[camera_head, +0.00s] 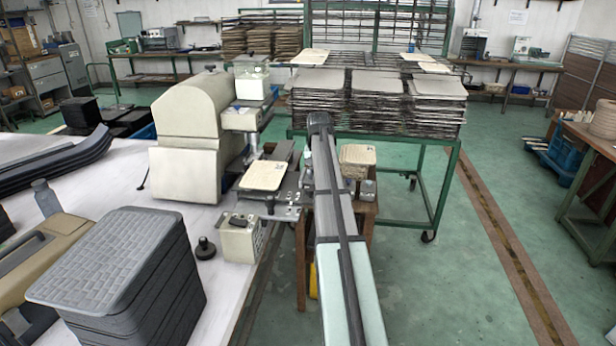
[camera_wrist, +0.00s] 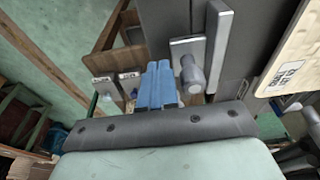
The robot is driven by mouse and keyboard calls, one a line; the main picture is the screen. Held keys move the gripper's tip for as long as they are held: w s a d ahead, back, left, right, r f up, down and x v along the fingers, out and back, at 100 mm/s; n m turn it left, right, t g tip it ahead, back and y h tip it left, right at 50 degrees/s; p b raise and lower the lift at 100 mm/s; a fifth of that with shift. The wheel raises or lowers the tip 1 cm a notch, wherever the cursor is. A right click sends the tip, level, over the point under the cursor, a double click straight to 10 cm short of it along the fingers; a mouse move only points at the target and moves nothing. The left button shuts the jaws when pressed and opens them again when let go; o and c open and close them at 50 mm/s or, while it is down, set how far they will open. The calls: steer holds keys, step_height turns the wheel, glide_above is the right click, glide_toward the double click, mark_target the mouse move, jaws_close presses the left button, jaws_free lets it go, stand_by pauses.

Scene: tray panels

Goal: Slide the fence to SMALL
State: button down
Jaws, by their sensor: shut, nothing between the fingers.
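My gripper (camera_wrist: 158,66) shows in the wrist view with its blue fingers together and nothing between them. Just right of the fingers stands a grey round knob or post (camera_wrist: 191,78), by a flat metal block (camera_wrist: 187,46). A longer metal bar (camera_wrist: 218,48) lies right of that, on a dark plate; it looks like the fence, but I cannot be sure. Whether the fingers touch the knob I cannot tell. In the head view my arm hides my fingers and part of the machine's bed. No SMALL mark is legible.
A pale panel (camera_head: 264,175) lies on the machine's bed; in the wrist view a pale labelled panel (camera_wrist: 290,65) is at right. The cream machine (camera_head: 190,140) stands left of my arm. A dark panel stack (camera_head: 120,265) is at front left. A green-framed cart (camera_head: 440,180) stands behind.

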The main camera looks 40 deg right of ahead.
mark_target(303, 173)
steer(key=shift+w+a, duration=0.15)
stand_by(0.6)
steer(key=shift+w+a, duration=2.35)
steer(key=shift+s+d, duration=0.1)
steer(key=shift+s, duration=0.05)
stand_by(0.3)
steer(key=shift+s+d, duration=0.25)
steer(key=shift+d, duration=0.05)
steer(key=shift+r, duration=3.55)
